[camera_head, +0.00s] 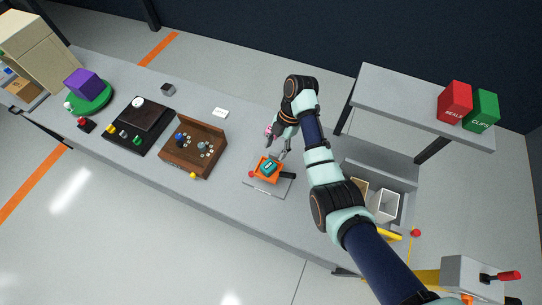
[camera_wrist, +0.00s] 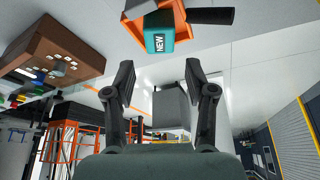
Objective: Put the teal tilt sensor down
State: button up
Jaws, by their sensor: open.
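The teal tilt sensor (camera_head: 268,167) sits in an orange holder (camera_head: 265,179) on a light plate on the bench. My gripper (camera_head: 279,149) is just behind the sensor in the head view. In the wrist view my gripper (camera_wrist: 157,75) has its two fingers spread with nothing between them. The sensor is beyond the fingertips, apart from them.
A black handle (camera_head: 288,175) sticks out beside the orange holder. A brown wooden box (camera_head: 193,150) with small parts stands to the left. A grey shelf (camera_head: 420,110) with a red box (camera_head: 455,99) and a green box (camera_head: 482,111) is at the right. Bench left of my arm is partly clear.

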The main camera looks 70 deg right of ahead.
jog(key=p+v, duration=0.1)
jog(key=v, duration=0.1)
jog(key=shift+d+r, duration=0.15)
jog(key=shift+r, duration=0.25)
jog(key=w+a+r+m+t+h, duration=0.2)
jog(key=w+a+r+m, duration=0.1)
jog(key=w+a, duration=0.7)
jog(key=w+a+r+m+t+h, duration=0.25)
jog(key=w+a, duration=0.45)
jog(key=a, duration=0.6)
jog(key=s+a+r+m+t, duration=0.2)
jog(key=a+r+m+t, duration=0.1)
jog(key=a+r, duration=0.4)
jog(key=s+a+r+m+t, duration=0.2)
jog(key=a+r, duration=0.6)
jog(key=a, duration=0.4)
jog(key=shift+s+m+t, duration=0.2)
jog(key=shift+m+t, duration=0.35)
jog(key=shift+m, duration=0.5)
jog(key=shift+a+y, duration=0.1)
jog(key=shift+y, duration=0.15)
